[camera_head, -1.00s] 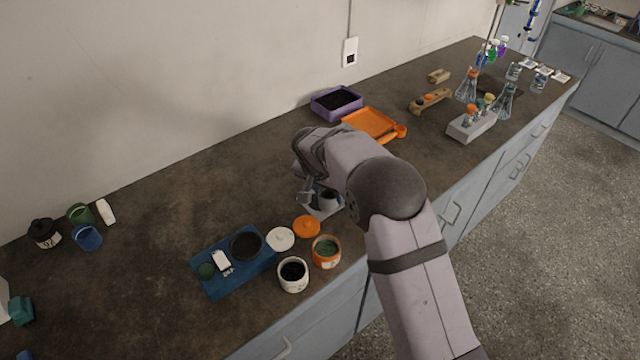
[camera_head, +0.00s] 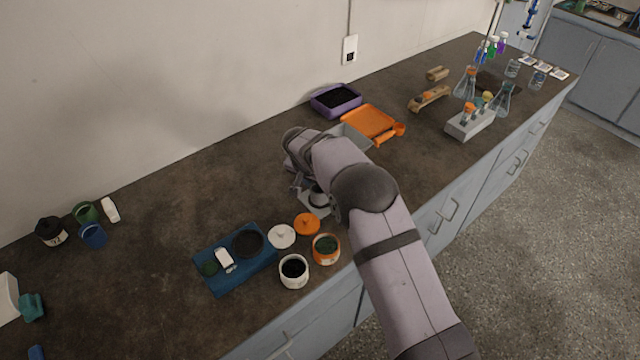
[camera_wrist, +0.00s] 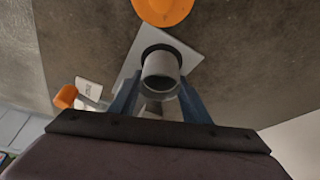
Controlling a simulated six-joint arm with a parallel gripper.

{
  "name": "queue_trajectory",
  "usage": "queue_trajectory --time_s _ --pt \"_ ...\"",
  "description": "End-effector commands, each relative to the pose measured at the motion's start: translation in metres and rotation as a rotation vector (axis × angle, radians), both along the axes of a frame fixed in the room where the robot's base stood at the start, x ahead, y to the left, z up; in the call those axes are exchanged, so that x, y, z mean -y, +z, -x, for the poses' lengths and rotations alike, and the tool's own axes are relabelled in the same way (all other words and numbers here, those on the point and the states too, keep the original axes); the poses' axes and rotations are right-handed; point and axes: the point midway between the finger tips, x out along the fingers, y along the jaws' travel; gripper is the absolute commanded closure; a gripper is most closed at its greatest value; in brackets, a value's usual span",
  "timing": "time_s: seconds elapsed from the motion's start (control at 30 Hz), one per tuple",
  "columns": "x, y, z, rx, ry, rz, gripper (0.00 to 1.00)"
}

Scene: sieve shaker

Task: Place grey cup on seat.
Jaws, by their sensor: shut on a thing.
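The grey cup (camera_wrist: 162,68) is between the two blue fingers of my gripper (camera_wrist: 160,82), which is shut on it. The cup lines up with a dark round spot on a light grey plate (camera_wrist: 191,45), which looks like the seat. I cannot tell whether the cup touches it or hangs just above. In the head view my gripper (camera_head: 314,192) is at the plate (camera_head: 309,208), near the counter's front edge. My arm hides part of both.
Close by are an orange lid (camera_head: 306,224), a white lid (camera_head: 282,236), an orange jar (camera_head: 326,250) and a white jar (camera_head: 293,272). A blue base (camera_head: 226,281) lies to the left. Behind my arm are a grey tray (camera_head: 355,138) and an orange tray (camera_head: 372,122).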

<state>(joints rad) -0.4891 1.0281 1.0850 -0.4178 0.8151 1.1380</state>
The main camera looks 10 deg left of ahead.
Motion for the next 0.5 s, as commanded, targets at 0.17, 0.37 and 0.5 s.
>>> queue_trajectory --time_s 0.17,0.37,0.5 --pt "0.0002 -0.0006 -0.0001 0.000 0.000 0.000 0.83" --pt "0.0003 -0.0052 0.0000 0.000 0.000 0.000 0.83" --pt "0.0004 -0.0037 0.0001 0.000 0.000 0.001 0.38"
